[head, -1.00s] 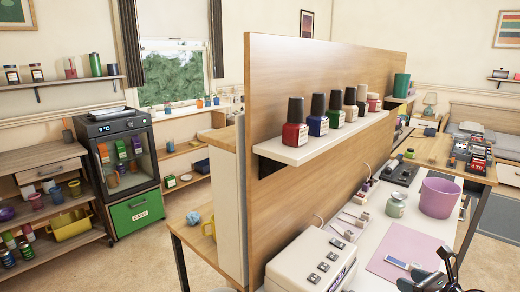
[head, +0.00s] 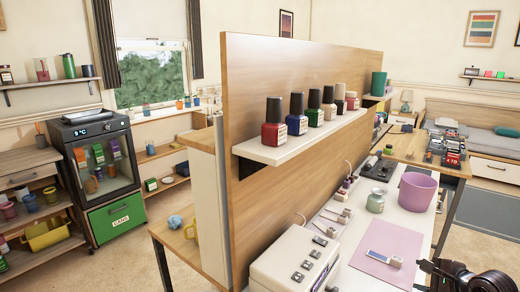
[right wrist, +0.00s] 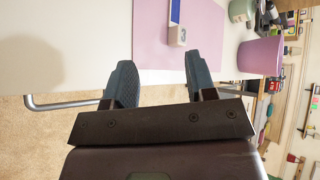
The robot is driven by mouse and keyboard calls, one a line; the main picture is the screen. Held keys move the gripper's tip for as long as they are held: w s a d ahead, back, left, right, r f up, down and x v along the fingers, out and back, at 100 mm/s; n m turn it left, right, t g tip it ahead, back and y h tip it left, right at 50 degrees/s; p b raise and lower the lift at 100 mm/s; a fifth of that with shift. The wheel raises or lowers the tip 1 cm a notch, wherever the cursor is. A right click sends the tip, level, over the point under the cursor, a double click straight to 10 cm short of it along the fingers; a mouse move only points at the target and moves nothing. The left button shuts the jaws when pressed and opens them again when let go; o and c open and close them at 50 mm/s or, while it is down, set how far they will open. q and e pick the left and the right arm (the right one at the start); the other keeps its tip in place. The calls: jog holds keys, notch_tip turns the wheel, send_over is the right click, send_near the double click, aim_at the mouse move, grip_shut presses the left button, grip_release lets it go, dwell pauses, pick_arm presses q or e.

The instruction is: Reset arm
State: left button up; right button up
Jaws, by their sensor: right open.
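My right gripper (head: 440,272) shows partly at the bottom right corner of the head view, at the near edge of the white desk. In the right wrist view its two dark fingers (right wrist: 160,62) are spread apart with nothing between them. They point toward the pink mat (right wrist: 150,40), which also lies on the desk in the head view (head: 372,262). A small block (head: 397,262) and a blue-and-white phone-like item (head: 382,254) lie on the mat. My left gripper is not in view.
A pink-purple bucket (head: 417,192) and a grey-green jar (head: 376,200) stand behind the mat. A white box (head: 290,265) with buttons stands at the desk's near left. A tall wooden panel (head: 265,85) holds a shelf (head: 275,152) of bottles. Floor (head: 475,260) lies open at right.

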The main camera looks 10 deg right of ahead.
jog(key=s+a+f+n+g, duration=0.1)
jog(key=s+a+f+n, duration=0.25)
jog(key=s+n, duration=0.6)
jog(key=s+a+f+n+h, duration=0.15)
jog(key=s+f+n, duration=0.35)
jog(key=n, duration=0.7)
jog(key=s+a+f+n+g, duration=0.15)
jog(key=s+a+n, duration=0.25)
jog(key=s+n, duration=0.6)
pick_arm(q)
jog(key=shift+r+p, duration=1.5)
jog(key=shift+p, duration=0.45)
pick_arm(e)
jog(key=a+f+m+t, duration=0.1)
jog(key=a+m+t, duration=0.1)
jog(key=a+m, duration=0.6)
jog(key=shift+w+a, duration=0.35)
jog(key=shift+a, duration=3.55)
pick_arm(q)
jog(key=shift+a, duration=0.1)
